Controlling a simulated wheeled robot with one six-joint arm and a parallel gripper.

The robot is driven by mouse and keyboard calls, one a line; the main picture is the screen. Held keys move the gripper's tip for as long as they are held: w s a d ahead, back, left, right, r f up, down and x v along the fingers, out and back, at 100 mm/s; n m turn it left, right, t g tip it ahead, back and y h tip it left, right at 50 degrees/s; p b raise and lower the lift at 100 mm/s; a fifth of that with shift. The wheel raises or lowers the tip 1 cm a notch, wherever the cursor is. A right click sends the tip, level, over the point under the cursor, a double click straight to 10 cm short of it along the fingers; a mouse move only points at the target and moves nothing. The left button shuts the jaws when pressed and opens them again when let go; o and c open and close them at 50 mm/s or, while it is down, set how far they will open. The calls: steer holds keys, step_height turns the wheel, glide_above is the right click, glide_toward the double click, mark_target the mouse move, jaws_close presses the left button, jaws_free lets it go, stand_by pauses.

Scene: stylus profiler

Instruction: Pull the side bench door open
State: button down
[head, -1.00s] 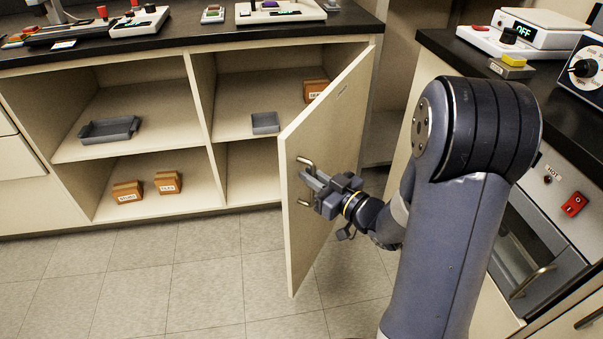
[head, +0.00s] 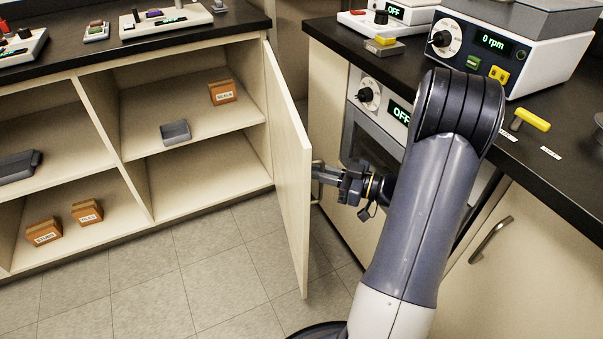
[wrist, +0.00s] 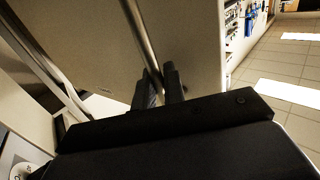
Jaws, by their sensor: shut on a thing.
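The side bench door (head: 289,165) is a cream panel hinged at the right end of the open cabinet. It stands swung well out from the cabinet front, seen nearly edge-on in the head view. My gripper (head: 322,173) is at the door's outer face, shut on its metal bar handle. In the wrist view the handle (wrist: 143,45) runs down between the two dark fingers (wrist: 160,88), with the door panel (wrist: 185,35) behind it. The fingers hide part of the handle.
The cabinet shelves hold a grey tray (head: 175,132), a box marked SEALS (head: 222,92) and other boxes (head: 87,211). An oven (head: 372,130) in the right bench is close behind my gripper. Floor (head: 205,285) is clear in front of the cabinet.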

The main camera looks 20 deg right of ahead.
steer(key=shift+d, duration=1.05)
steer(key=c, duration=1.6)
jaws_free()
steer(key=shift+c, duration=0.2)
